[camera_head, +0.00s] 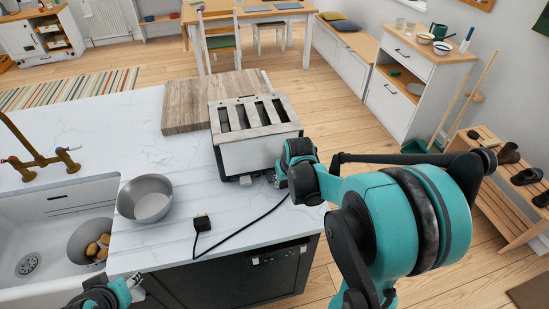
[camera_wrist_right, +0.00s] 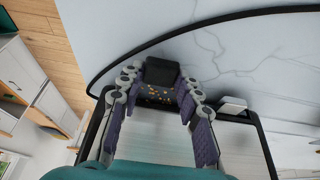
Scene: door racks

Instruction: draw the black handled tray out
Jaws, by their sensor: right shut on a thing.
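The white and grey toaster (camera_head: 255,130) stands on the marble counter, with several slots on top. In the right wrist view, the tray's black handle (camera_wrist_right: 161,70) sits between the fingertips of my right gripper (camera_wrist_right: 160,80), which is shut on it. Orange-brown crumbs (camera_wrist_right: 160,96) show just behind the handle, between the fingers. In the head view my right gripper (camera_head: 282,174) is at the toaster's lower right corner, and the tray is hidden there. My left gripper (camera_head: 132,281) shows only partly at the bottom edge; its jaws are unclear.
A black cord with a plug (camera_head: 202,223) lies loose on the counter before the toaster. A grey bowl (camera_head: 146,198) stands to its left, beside the sink (camera_head: 50,225). A wooden board (camera_head: 186,104) lies behind the toaster. The counter's edge runs close to the right gripper.

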